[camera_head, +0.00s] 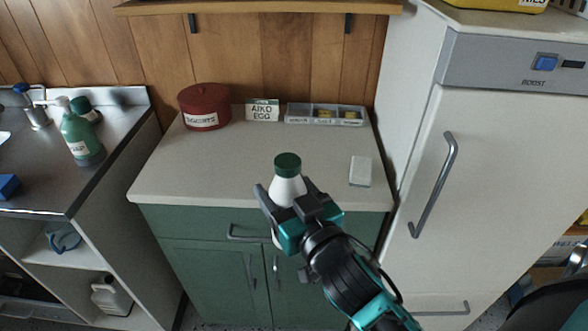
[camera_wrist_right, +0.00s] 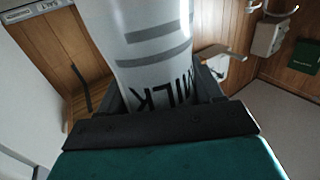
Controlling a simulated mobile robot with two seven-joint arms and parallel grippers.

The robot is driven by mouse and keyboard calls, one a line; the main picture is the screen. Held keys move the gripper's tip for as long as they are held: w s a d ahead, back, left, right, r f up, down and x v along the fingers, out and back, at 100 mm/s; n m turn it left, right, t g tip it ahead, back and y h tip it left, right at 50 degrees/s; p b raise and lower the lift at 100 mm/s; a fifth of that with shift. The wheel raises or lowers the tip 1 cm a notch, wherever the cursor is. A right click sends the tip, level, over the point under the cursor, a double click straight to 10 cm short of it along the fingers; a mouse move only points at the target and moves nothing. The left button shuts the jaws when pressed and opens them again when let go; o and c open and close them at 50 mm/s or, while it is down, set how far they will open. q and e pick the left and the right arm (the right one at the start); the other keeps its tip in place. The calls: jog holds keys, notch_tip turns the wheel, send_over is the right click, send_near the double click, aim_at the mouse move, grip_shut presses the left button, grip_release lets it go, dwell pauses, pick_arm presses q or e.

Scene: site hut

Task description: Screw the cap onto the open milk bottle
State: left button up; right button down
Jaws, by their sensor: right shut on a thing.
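The white milk bottle (camera_head: 287,188) is held upright in my right gripper (camera_head: 285,195), in front of the counter's front edge. A green cap (camera_head: 287,164) sits on top of its neck; I cannot tell whether it is screwed tight. My right gripper's fingers are shut around the bottle's body, one on each side. In the right wrist view the bottle (camera_wrist_right: 150,45) fills the top middle, with grey stripes and the upside-down word MILK, between the fingers. The cap is out of that view. My left gripper is not in view.
The pale worktop (camera_head: 230,167) has free room in its middle. A dark red tin (camera_head: 204,98), a small sign (camera_head: 262,110) and a divided tray (camera_head: 290,120) stand at its back. A white block (camera_head: 360,171) lies at right. A tall white fridge (camera_head: 480,190) borders the right side.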

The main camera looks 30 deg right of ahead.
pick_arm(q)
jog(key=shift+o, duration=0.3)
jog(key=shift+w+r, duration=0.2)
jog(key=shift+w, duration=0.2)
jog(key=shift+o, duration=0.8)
pick_arm(e)
jog(key=shift+w, duration=0.2)
pick_arm(q)
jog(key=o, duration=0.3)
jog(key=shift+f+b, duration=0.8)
jog(key=shift+b, duration=0.05)
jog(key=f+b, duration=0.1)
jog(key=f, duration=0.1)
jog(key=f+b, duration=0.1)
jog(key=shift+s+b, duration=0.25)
jog(key=shift+b, duration=0.1)
pick_arm(e)
jog(key=w+d+r+m+h, duration=0.1)
jog(key=w+d+r, duration=0.4)
jog(key=w+d, duration=0.2)
jog(key=w+d+r+h, duration=0.1)
jog(key=w+d+r, duration=0.3)
jog(key=w+d, duration=0.4)
jog(key=shift+w+r+m+h, duration=0.4)
